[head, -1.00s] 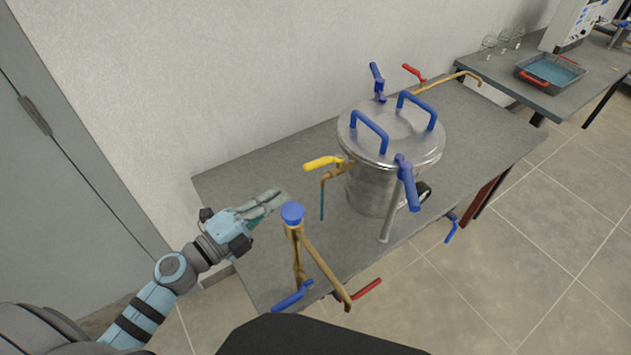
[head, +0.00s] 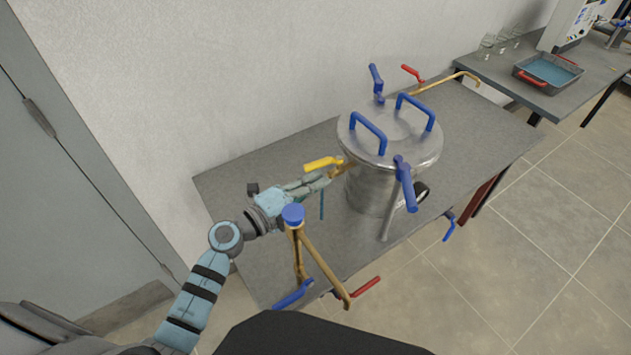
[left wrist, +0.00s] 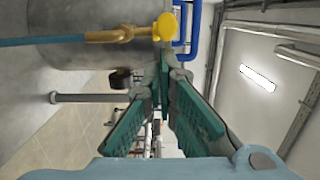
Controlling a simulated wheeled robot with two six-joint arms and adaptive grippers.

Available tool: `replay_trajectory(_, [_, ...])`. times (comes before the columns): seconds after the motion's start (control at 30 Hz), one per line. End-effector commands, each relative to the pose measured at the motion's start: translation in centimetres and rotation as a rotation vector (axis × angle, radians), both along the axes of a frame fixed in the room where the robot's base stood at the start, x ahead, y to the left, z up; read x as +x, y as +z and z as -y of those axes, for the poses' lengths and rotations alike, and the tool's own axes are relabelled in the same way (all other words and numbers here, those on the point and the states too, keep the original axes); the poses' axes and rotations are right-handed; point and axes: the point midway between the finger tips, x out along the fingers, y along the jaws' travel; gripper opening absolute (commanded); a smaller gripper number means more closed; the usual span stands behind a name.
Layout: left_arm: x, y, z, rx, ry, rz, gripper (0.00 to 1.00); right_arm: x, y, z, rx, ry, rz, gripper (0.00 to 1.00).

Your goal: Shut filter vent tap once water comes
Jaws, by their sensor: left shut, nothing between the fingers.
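The filter is a round steel vessel (head: 370,188) with a bolted lid, standing on the grey table. The vent tap has a yellow handle (head: 320,163) and a brass body on the vessel's left side. The handle points left, roughly along the pipe. A thin blue stream (head: 322,206) hangs below its spout. In the left wrist view the yellow handle (left wrist: 165,27), brass body (left wrist: 112,35) and blue stream (left wrist: 42,41) show at the top. My left gripper (head: 326,178) is shut and empty, just below and beside the handle; contact cannot be told. My right gripper is out of view.
A brass pipe with a blue cap (head: 292,214) stands at the table's front, close to my left arm. Blue clamp handles (head: 405,182) ring the lid. A red-handled tap (head: 412,73) is behind. The table's left back area is clear.

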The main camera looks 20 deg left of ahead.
Motion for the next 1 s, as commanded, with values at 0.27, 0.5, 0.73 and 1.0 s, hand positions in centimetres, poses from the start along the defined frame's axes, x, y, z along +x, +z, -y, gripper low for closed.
replay_trajectory(0.27, [0.0,-0.1,-0.2,0.002,-0.017,0.001,0.00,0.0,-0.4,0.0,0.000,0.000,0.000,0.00])
replay_trajectory(0.5, [0.1,-0.1,-0.7,0.001,-0.053,0.001,0.00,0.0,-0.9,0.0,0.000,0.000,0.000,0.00])
replay_trajectory(0.73, [0.2,-0.1,-1.1,0.001,-0.082,0.001,0.00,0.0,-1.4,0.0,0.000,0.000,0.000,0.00])
replay_trajectory(1.0, [0.4,-0.1,-1.8,0.000,-0.124,0.001,0.00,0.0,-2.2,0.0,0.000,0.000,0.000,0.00])
